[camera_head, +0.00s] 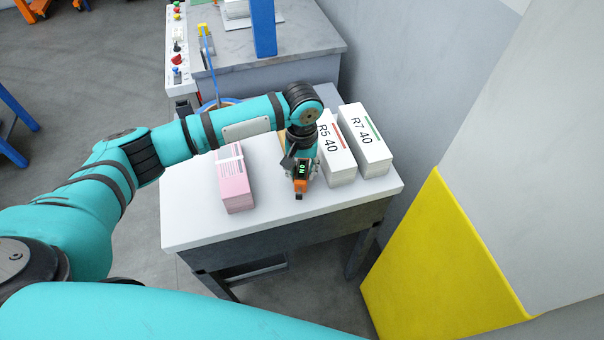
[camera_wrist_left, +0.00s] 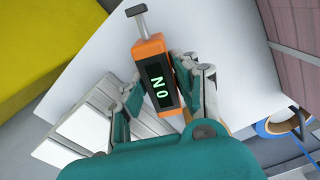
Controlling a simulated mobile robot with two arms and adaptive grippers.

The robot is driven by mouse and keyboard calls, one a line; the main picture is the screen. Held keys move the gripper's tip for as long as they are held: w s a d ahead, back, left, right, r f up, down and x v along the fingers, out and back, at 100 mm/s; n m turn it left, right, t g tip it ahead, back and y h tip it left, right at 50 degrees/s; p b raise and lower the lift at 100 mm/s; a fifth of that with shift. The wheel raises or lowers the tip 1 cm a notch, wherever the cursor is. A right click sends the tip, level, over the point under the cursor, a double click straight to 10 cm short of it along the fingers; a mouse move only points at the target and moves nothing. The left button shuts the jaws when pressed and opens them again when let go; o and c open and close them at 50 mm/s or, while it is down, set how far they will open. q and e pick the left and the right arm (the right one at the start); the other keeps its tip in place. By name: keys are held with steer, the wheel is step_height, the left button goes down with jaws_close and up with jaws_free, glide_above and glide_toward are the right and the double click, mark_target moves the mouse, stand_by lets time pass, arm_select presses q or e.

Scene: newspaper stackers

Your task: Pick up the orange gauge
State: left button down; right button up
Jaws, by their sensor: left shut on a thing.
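My left gripper (camera_head: 301,170) points down over the white table. In the wrist view the left gripper's fingers (camera_wrist_left: 160,84) are shut on the gauge's two long sides. I cannot tell whether the gauge touches the tabletop. My right gripper is not in view.
The white table (camera_head: 190,225) holds a pink paper stack (camera_head: 234,185) left of the gripper, and white stacks marked R5 40 (camera_head: 335,150) and R7 40 (camera_head: 364,140) close on its right. A yellow-and-grey block (camera_head: 440,265) stands at right. The table's front left is clear.

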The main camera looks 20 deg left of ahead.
arm_select(q)
steer(key=shift+s+d+r+b, duration=0.3)
steer(key=shift+s+r, duration=0.2)
steer(key=shift+r, duration=0.35)
steer(key=s+d+r+b, duration=0.2)
steer(key=s+d, duration=0.5)
steer(key=s, duration=0.6)
steer(key=a+r+m, duration=0.2)
steer(key=a+r, duration=0.5)
steer(key=a, duration=0.4)
steer(key=shift+a+r, duration=0.3)
steer(key=shift+s, duration=0.1)
